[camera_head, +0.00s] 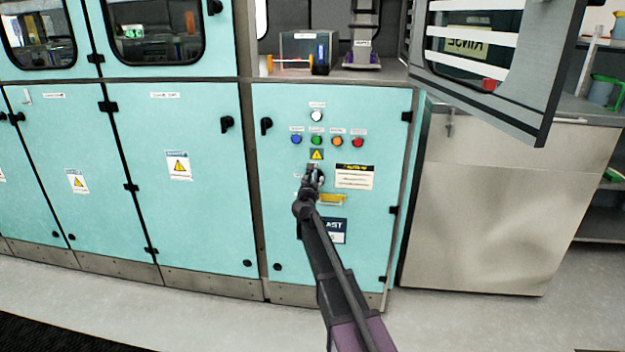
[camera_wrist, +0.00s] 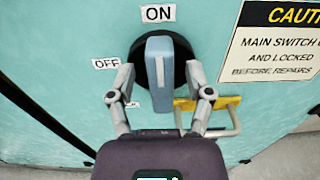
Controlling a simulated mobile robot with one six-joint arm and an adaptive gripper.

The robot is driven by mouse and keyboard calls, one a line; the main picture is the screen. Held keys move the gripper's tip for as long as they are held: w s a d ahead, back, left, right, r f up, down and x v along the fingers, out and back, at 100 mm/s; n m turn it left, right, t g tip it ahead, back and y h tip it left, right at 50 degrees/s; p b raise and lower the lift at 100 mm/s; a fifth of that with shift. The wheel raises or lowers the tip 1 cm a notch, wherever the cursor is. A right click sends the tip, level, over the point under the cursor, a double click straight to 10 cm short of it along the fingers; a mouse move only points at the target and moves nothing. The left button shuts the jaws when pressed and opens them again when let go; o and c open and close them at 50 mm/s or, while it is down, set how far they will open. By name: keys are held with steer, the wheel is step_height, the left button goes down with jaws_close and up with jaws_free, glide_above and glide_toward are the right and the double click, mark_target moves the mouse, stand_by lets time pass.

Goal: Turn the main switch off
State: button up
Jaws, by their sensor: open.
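The main switch (camera_wrist: 159,68) is a grey-blue handle on a round black base, fixed to the teal cabinet door. Its handle stands upright, with its top end towards the ON label (camera_wrist: 158,13). The OFF label (camera_wrist: 106,63) is to the left of the base. My gripper (camera_wrist: 160,80) is open, with one finger on each side of the handle; I cannot tell whether either finger touches it. In the head view my gripper (camera_head: 313,172) is at the switch and hides most of it.
A yellow bracket-like part (camera_wrist: 208,104) sits just below and right of the switch, near my right finger. A caution sign (camera_wrist: 274,45) is to the right. Coloured buttons (camera_head: 316,141) are above the switch. An open window panel (camera_head: 490,60) juts out at upper right.

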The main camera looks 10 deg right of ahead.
steer(key=shift+w+d, duration=0.2)
steer(key=shift+w, duration=0.3)
jaws_close()
steer(key=shift+n, duration=0.3)
steer(key=n, duration=0.4)
steer(key=shift+w+a, duration=0.1)
steer(key=shift+a, duration=0.2)
steer(key=n, duration=0.4)
steer(key=shift+a+f+n, duration=0.15)
steer(key=shift+n, duration=0.15)
steer(key=n, duration=0.6)
steer(key=n+b, duration=0.1)
steer(key=n, duration=0.1)
steer(key=shift+w+a+f+n, duration=0.1)
steer(key=shift+a+f+n, duration=0.05)
steer(key=shift+f+n, duration=0.25)
